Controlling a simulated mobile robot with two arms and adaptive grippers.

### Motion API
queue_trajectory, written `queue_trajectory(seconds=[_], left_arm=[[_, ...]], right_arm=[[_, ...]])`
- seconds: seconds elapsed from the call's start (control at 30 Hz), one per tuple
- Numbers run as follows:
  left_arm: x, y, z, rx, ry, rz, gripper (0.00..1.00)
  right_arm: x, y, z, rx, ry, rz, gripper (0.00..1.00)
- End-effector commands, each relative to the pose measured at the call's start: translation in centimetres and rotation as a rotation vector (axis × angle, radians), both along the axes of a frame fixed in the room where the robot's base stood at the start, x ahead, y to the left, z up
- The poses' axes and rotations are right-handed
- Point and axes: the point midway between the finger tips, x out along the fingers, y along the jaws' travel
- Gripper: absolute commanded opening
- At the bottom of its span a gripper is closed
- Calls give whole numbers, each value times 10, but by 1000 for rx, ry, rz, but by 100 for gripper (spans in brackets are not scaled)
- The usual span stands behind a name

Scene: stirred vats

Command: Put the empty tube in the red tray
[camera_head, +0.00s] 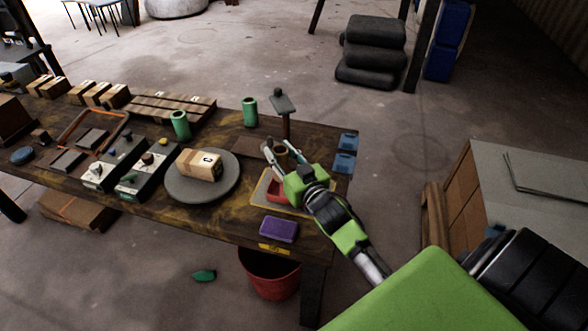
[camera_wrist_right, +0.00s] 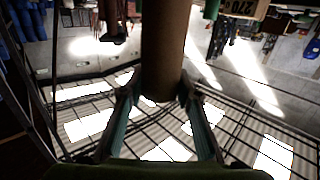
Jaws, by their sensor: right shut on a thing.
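My right gripper (camera_head: 281,155) is shut on a brown tube (camera_head: 281,148), near the right end of the long table. In the right wrist view the tube (camera_wrist_right: 165,50) stands between the two fingers (camera_wrist_right: 162,98). The tube's inside cannot be made out. The red tray (camera_head: 274,190) is on a tan board below my right gripper and partly hidden by it. The tube appears to be above or behind the tray; its lower end is hidden. My left gripper is not in view.
A post with a dark top (camera_head: 284,104) stands just behind the tube. A green cylinder (camera_head: 250,112), a purple box (camera_head: 278,229) and blue pieces (camera_head: 345,161) are nearby. A grey round plate (camera_head: 228,184) bears a carton. A red bucket (camera_head: 270,275) is on the floor.

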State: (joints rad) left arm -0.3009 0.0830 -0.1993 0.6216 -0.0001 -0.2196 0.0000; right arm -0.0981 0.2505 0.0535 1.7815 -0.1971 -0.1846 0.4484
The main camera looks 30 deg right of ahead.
Motion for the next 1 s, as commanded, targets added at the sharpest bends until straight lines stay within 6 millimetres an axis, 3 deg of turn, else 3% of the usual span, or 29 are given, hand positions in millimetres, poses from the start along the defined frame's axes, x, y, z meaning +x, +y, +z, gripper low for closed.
queue_trajectory(seconds=[0.1,0.23,0.4,0.6,1.0], left_arm=[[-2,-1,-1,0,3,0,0],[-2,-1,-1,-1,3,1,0],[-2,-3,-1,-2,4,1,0],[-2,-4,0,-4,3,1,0],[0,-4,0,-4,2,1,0]], right_arm=[[-1,-18,-27,2,7,-1,13],[-2,-32,-43,1,4,-1,13],[-2,-40,-53,1,2,0,13],[-3,-42,-79,5,4,0,13],[-3,-42,-88,2,1,1,13]])
